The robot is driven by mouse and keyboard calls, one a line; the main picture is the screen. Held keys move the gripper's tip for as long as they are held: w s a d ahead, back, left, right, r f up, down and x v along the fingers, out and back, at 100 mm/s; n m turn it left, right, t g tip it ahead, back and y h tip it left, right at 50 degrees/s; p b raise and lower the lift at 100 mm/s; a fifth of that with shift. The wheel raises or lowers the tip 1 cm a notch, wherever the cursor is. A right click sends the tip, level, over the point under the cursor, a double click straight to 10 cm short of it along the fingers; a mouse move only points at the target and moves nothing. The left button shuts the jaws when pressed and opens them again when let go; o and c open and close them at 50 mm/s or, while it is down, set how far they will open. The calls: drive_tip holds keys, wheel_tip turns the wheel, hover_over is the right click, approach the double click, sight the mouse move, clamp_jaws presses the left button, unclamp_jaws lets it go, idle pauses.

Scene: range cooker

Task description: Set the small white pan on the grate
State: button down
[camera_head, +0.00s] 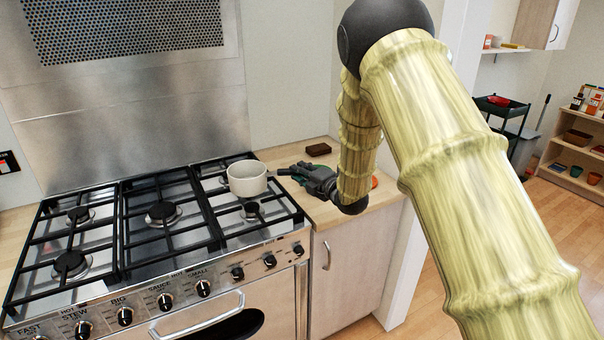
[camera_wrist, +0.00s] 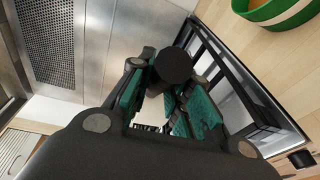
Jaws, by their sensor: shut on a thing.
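The small white pan (camera_head: 247,179) is at the right rear of the cooker, over the black grate (camera_head: 160,214). It looks upright; I cannot tell whether its base touches the bars. My gripper (camera_head: 285,172) is to its right, shut on the pan's handle side. In the wrist view my gripper (camera_wrist: 168,100) has its teal-padded fingers around a dark round-ended piece (camera_wrist: 175,66), which looks like the handle. The pan's body is mostly hidden there.
A wooden counter (camera_head: 335,211) adjoins the cooker on the right. It bears a dark brown block (camera_head: 318,149) and a green-rimmed item (camera_wrist: 285,14), partly hidden by my gripper in the head view. The steel back panel (camera_head: 130,110) rises behind. The left and middle burners are clear.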

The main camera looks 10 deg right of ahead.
drive_tip(key=shift+f+b, duration=1.2)
drive_tip(key=shift+f, duration=1.55)
drive_tip(key=shift+f+b, duration=0.55)
drive_tip(key=shift+b, duration=0.25)
drive_tip(key=c, duration=1.2)
unclamp_jaws()
drive_tip(key=shift+c, duration=0.2)
drive_tip(key=shift+s+d, duration=0.1)
